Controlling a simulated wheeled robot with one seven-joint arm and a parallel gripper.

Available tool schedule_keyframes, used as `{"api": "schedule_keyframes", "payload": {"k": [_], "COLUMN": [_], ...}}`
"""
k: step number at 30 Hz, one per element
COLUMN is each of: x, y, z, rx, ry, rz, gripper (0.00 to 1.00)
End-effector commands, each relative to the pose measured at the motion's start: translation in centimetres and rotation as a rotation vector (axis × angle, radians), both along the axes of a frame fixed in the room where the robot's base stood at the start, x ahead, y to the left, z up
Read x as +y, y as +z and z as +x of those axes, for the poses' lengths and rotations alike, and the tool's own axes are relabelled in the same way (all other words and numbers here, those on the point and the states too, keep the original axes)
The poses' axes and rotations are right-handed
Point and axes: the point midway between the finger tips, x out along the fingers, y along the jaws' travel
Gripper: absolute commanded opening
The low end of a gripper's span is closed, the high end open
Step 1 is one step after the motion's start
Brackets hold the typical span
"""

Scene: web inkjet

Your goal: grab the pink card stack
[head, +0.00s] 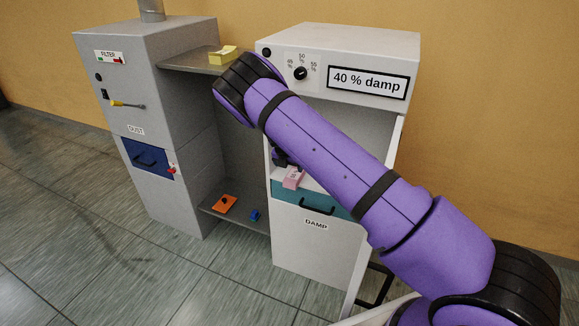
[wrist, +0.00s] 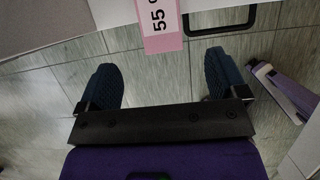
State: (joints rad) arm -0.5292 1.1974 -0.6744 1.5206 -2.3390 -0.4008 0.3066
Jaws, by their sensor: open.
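The pink card stack (head: 293,178) rests at the front of the white cabinet's opening, above the teal drawer, and its near end sticks out past the edge. In the wrist view the pink card stack (wrist: 163,45) carries a white label reading "55", partly cut off by the top of the picture. My gripper (wrist: 159,68) is open, its two dark blue fingers spread left and right of the stack's near end, with the stack ahead of the gap and not between the pads. In the head view my arm hides most of the gripper.
The white cabinet (head: 330,258) bears a "40 % damp" sign (head: 367,82) and a dial. A teal drawer (head: 290,196) with a black handle lies under the stack. A yellow stack (head: 223,54) sits on the upper grey shelf; orange (head: 225,204) and blue (head: 255,215) items lie on the lower shelf.

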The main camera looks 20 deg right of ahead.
Motion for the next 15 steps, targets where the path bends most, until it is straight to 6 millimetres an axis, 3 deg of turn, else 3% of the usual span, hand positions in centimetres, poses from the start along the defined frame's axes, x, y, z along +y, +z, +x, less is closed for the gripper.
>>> {"api": "schedule_keyframes", "payload": {"k": [8,15], "x": [0.2,0.5], "y": [0.0,0.9], "z": [0.6,4.3], "rx": [-0.035,-0.290], "ry": [-0.037,-0.343], "rz": [0.029,0.226], "gripper": [0.92,0.92]}}
